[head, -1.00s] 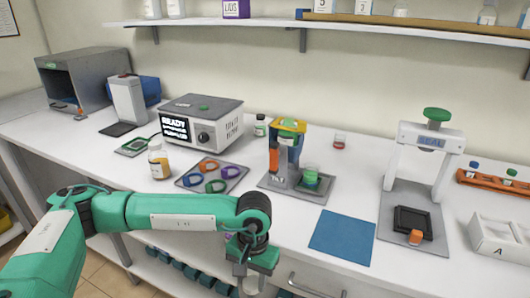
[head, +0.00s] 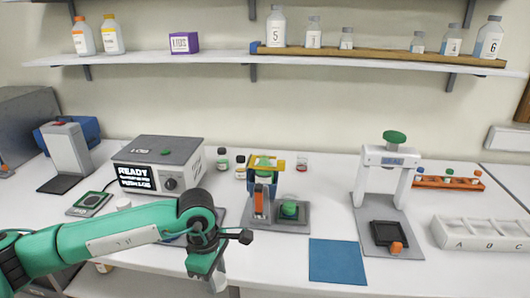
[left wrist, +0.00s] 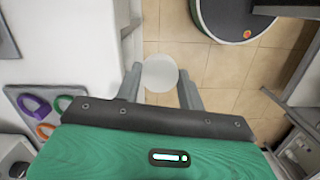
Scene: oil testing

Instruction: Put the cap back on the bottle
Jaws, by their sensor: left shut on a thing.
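My left gripper (left wrist: 160,88) is shut on a pale, round, disc-like thing that looks like the cap (left wrist: 160,71) in the left wrist view. Floor tiles show behind it, so it is held clear of the table top. In the head view the gripper (head: 208,272) hangs at the table's front edge, low in the picture, and its fingertips are hard to make out. My right gripper is not in view.
A grey READY device (head: 160,165) stands behind my arm. A blue and yellow device (head: 264,190) stands right of it. A blue mat (head: 337,262) and a white press (head: 388,180) are further right. In the wrist view, a tray with coloured rings (left wrist: 22,104) lies left of the gripper.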

